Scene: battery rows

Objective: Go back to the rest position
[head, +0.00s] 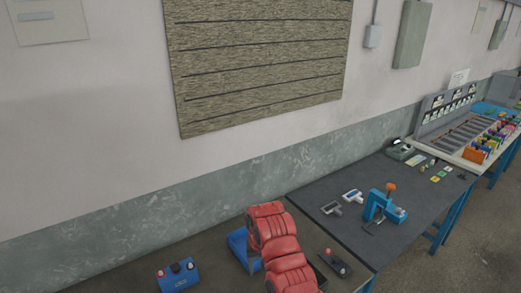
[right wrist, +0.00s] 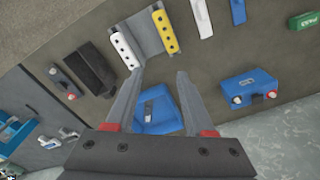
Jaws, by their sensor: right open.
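My right arm (head: 280,248), in red segments, reaches over the brown bench in the head view and hides part of it. Its gripper is hard to make out there. In the right wrist view my right gripper (right wrist: 160,73) is open, its two grey fingers apart with nothing between the tips. A blue bin (right wrist: 157,112) lies beyond and between the fingers; part of it shows in the head view (head: 238,243) beside my arm. My left gripper is in neither view.
A blue box with terminals (head: 177,277) and a black device (head: 336,262) flank my arm on the bench. A grey bracket with a white strip (right wrist: 125,50) and a yellow strip (right wrist: 165,32) is near the fingertips. A blue press (head: 380,207) stands on the dark bench.

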